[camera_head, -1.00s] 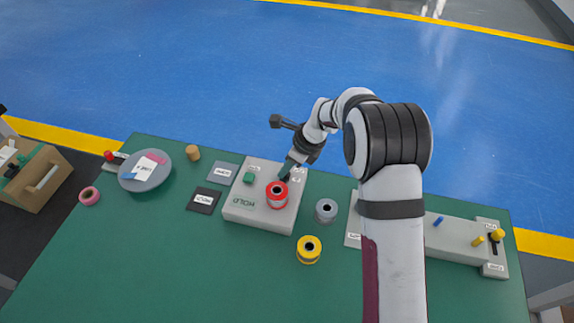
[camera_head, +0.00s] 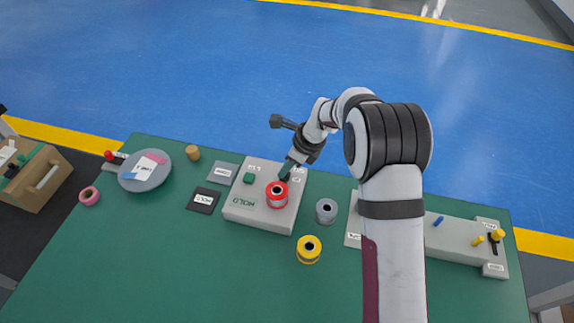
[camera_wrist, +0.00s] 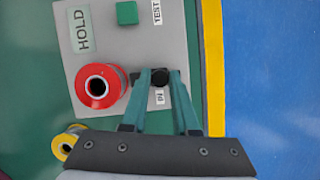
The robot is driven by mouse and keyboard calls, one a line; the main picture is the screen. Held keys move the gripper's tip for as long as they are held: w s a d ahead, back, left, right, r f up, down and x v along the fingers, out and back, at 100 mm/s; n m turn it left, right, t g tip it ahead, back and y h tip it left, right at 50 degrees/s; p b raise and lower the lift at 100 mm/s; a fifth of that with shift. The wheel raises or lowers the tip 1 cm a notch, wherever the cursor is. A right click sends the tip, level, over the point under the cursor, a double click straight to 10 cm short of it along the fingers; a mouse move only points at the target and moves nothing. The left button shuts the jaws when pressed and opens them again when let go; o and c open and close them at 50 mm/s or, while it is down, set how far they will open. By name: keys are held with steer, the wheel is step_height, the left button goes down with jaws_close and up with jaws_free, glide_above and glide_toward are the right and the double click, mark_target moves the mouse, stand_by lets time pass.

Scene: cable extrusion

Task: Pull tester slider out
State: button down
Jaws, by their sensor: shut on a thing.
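The tester (camera_head: 255,211) is a light grey box with a green button (camera_head: 249,178) and a HOLD label; its top also shows in the wrist view (camera_wrist: 150,45). The slider (camera_wrist: 160,78) is a dark knob between the TEST and IN labels, closer to IN. My gripper (camera_wrist: 159,76) has its green fingers closed on this knob, one on each side. In the head view my gripper (camera_head: 287,169) reaches down to the tester's right back part. A red spool (camera_head: 277,194) stands on the tester, close beside the left finger (camera_wrist: 100,86).
A grey spool (camera_head: 326,211) and a yellow spool (camera_head: 309,249) stand on the green table right of and in front of the tester. A long grey fixture (camera_head: 455,241) with yellow knobs lies at the right. A round grey disc (camera_head: 143,178) lies at the left. The front middle is clear.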

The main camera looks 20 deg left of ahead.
steer(key=shift+w+r, duration=0.1)
steer(key=shift+w, duration=1.5)
steer(key=c, duration=0.7)
jaws_free()
steer(key=v, duration=1.5)
steer(key=shift+s+d+r, duration=0.15)
steer(key=shift+d+r, duration=0.05)
steer(key=shift+r, duration=0.1)
steer(key=shift+s, duration=0.1)
